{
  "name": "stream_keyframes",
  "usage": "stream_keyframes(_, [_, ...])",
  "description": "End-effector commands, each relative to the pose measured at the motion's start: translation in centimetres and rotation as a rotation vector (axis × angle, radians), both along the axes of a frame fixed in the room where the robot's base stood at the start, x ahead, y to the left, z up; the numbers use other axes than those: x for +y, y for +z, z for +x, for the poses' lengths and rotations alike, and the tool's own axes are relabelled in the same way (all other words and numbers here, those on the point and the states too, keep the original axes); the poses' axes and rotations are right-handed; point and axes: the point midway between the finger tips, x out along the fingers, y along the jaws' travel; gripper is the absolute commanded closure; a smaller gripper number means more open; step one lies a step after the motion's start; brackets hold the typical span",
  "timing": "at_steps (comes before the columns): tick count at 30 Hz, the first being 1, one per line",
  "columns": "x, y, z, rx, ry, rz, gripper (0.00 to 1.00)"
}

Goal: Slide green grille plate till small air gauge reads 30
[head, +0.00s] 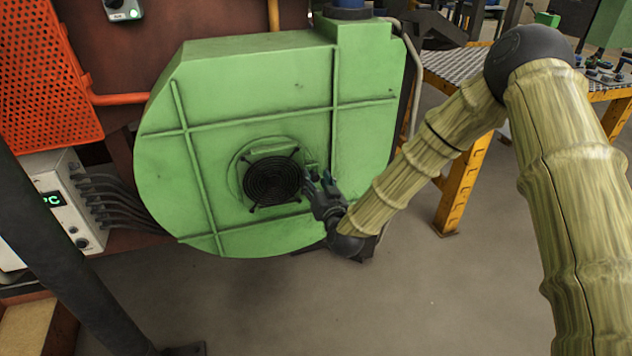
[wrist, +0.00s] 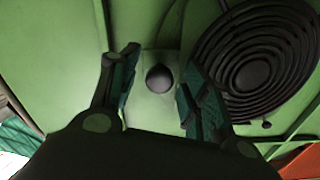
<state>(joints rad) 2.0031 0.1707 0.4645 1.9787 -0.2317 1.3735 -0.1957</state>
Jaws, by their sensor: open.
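The green blower housing (head: 235,110) has a round black grille (head: 272,181) low on its face, with green plate (head: 240,172) around it. In the wrist view the grille (wrist: 255,75) is at the upper right. A dark round knob (wrist: 159,78) stands on a pale green plate (wrist: 150,110) left of the grille. My gripper (head: 319,182) is just right of the grille in the head view. In the wrist view my gripper (wrist: 157,82) is open, its fingers on either side of the knob; contact cannot be told. I cannot make out a small air gauge.
A white control box (head: 65,205) with a green-lit display and several cables stands at left, partly behind a dark post (head: 75,270). An orange perforated panel (head: 45,75) is above it. A yellow-legged table (head: 460,185) stands at right. The floor (head: 330,300) in front is clear.

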Motion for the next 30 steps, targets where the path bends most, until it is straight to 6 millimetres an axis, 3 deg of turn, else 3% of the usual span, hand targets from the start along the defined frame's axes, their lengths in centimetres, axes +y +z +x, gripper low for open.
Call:
stream_keyframes(5, [0.0, 0.0, 0.0, 0.0, 0.0, 0.0, 0.56])
stream_keyframes(12, [0.0, 0.0, 0.0, 0.0, 0.0, 0.0, 1.0])
stream_keyframes(19, [-0.7, 0.1, 0.2, -0.001, -0.002, -0.001, 1.0])
stream_keyframes(30, [-7.9, 0.1, 2.6, -0.002, -0.002, -0.001, 1.0])
